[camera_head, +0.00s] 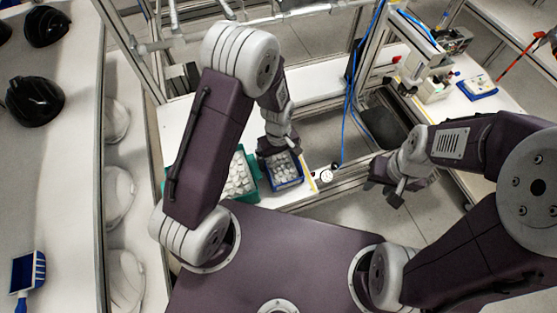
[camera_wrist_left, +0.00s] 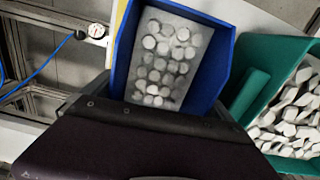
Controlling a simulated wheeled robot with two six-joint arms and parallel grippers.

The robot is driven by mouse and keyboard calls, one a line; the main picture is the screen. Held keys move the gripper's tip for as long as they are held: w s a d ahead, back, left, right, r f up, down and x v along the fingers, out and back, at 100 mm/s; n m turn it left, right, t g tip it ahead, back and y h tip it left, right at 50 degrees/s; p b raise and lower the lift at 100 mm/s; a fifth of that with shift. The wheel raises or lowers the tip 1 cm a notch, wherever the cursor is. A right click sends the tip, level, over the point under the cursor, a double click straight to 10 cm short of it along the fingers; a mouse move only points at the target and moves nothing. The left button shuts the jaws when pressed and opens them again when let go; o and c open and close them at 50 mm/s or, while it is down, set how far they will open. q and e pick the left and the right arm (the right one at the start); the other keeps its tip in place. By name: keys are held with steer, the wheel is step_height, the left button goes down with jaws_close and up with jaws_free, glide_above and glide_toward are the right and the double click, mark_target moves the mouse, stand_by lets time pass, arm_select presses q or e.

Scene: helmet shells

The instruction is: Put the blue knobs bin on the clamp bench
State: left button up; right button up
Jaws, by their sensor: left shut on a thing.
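The blue knobs bin (camera_head: 299,183) holds several round white knobs and is near the front edge of a white bench (camera_head: 309,125) in the head view. The left wrist view shows the blue bin (camera_wrist_left: 220,70) from above. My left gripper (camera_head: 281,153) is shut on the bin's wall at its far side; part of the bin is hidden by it. I cannot tell if the bin touches the bench. My right gripper (camera_head: 383,194) is empty and seems open, over the floor to the right. I cannot tell which bench is the clamp bench.
A green bin (camera_head: 250,183) of white parts stands close beside the blue bin; it also shows in the left wrist view (camera_wrist_left: 262,85). A dial gauge (camera_head: 326,176) is to the right. A bench (camera_head: 511,103) with a device and blue tray (camera_head: 478,88) stands right. Black helmets (camera_head: 35,100) lie left.

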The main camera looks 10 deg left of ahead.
mark_target(278, 162)
arm_select(q)
steer(key=shift+w+f, duration=0.15)
steer(key=shift+f, duration=0.55)
steer(key=shift+f, duration=0.1)
steer(key=o, duration=1.3)
step_height(278, 162, up, 12)
steer(key=s+a+r+m, duration=0.1)
steer(key=s+a+m, duration=0.1)
steer(key=s+a+m+t, duration=0.1)
steer(key=s+a+m, duration=0.1)
steer(key=s+m, duration=0.1)
steer(key=s+a+r+m, duration=0.1)
steer(key=s+a+m, duration=0.1)
steer(key=s+a, duration=0.1)
steer(key=shift+s+a+r, duration=0.1)
steer(key=shift+s+r, duration=0.05)
steer(key=shift+r, duration=0.2)
